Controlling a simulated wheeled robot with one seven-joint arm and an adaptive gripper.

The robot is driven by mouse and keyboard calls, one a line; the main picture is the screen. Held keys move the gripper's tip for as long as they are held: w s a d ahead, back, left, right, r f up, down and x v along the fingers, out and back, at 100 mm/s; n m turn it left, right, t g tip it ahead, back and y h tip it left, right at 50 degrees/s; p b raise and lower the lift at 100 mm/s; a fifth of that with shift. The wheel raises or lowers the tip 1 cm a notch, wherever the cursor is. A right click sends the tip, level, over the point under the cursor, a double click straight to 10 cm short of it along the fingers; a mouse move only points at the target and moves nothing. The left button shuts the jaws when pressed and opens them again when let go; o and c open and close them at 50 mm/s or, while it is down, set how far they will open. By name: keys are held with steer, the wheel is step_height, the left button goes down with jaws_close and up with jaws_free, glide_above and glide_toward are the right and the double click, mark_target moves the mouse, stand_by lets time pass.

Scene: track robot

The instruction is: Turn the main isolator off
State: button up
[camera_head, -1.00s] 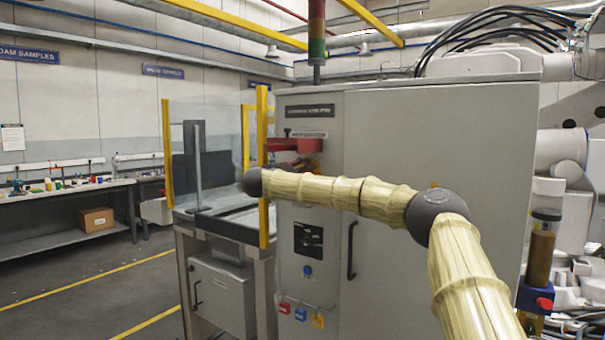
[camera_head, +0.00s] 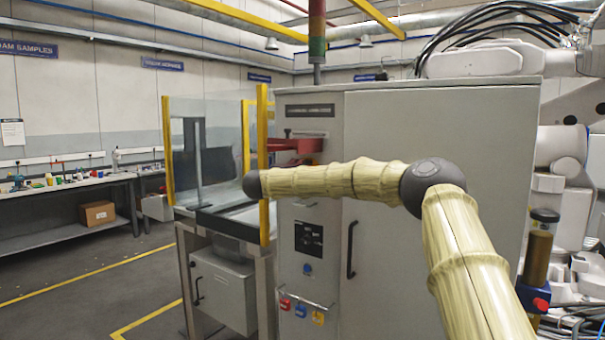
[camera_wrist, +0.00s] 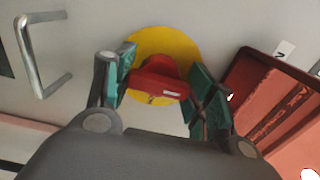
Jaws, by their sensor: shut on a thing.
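The main isolator is a red handle (camera_wrist: 158,80) on a round yellow plate (camera_wrist: 182,46), set on a pale panel in the wrist view. My gripper (camera_wrist: 163,72) has its green-padded fingers on either side of the red handle and is shut on it. The left pad lies against the handle's left end. The handle's long side runs roughly across the picture, with a small pale label on its front. In the head view the grey cabinet (camera_head: 430,220) stands in front of me. I cannot make out the handle or my fingertips there.
A metal pull handle (camera_wrist: 32,60) is at the upper left. In the head view, a glass-sided station (camera_head: 222,145) with yellow posts (camera_head: 264,165) stands left of the cabinet. The floor at left is open.

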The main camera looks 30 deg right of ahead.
stand_by(0.3)
steer(key=o, duration=0.7)
steer(key=shift+w+a, duration=0.1)
steer(key=shift+a, duration=0.05)
steer(key=v, duration=1.2)
steer(key=shift+f, duration=0.15)
